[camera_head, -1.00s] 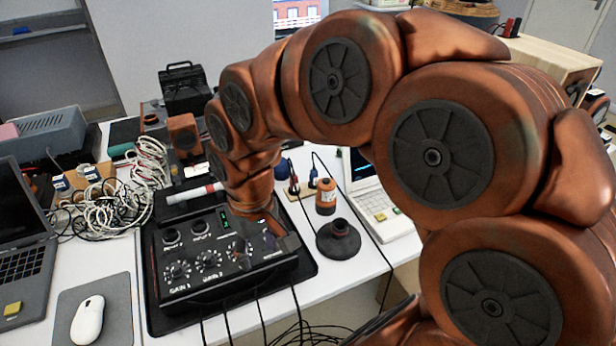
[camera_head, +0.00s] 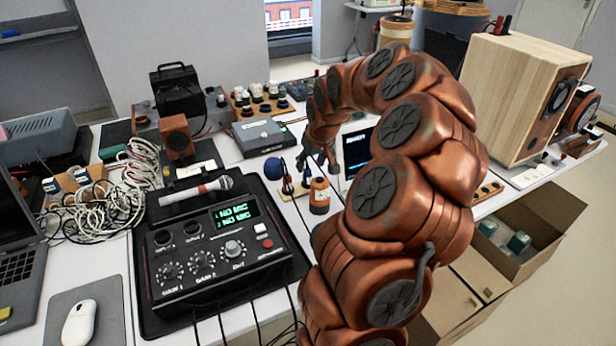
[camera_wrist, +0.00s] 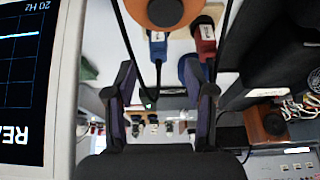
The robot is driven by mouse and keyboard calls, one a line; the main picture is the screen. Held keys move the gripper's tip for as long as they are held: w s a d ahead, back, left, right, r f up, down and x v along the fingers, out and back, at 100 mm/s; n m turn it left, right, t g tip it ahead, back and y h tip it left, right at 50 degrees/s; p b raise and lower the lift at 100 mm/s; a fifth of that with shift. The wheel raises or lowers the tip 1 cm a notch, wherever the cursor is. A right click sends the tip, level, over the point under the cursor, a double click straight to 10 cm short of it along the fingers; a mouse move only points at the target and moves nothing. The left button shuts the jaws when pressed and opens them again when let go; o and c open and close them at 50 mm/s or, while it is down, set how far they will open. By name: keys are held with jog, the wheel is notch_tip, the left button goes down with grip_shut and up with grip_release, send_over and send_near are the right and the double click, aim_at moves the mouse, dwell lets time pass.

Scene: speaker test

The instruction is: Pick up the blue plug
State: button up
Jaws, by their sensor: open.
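The blue plug (camera_wrist: 157,46) with a white label shows in the wrist view, upper middle, hanging on a dark cable. In the head view the blue plug (camera_head: 306,180) stands on a small wooden holder beside the red plug (camera_head: 287,186). The red plug (camera_wrist: 205,40) is to its right in the wrist view. My gripper (camera_wrist: 165,88) is open, with nothing between its fingers; the blue plug appears above the gap between the fingertips. In the head view my gripper (camera_head: 319,160) hangs just above and slightly right of the plugs, apart from them.
An orange cylinder (camera_head: 319,196) stands just in front of the plugs. A blue ball (camera_head: 273,168) is to their left. A lit screen (camera_head: 357,150) is close on the right. The mixer (camera_head: 215,255) with a microphone (camera_head: 197,190) is in front left.

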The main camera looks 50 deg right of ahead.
aim_at(308, 171)
jog(key=shift+p+x, duration=0.6)
jog(key=shift+x, duration=2.8)
jog(key=shift+d, duration=0.1)
grip_shut()
jog(key=shift+r, duration=0.1)
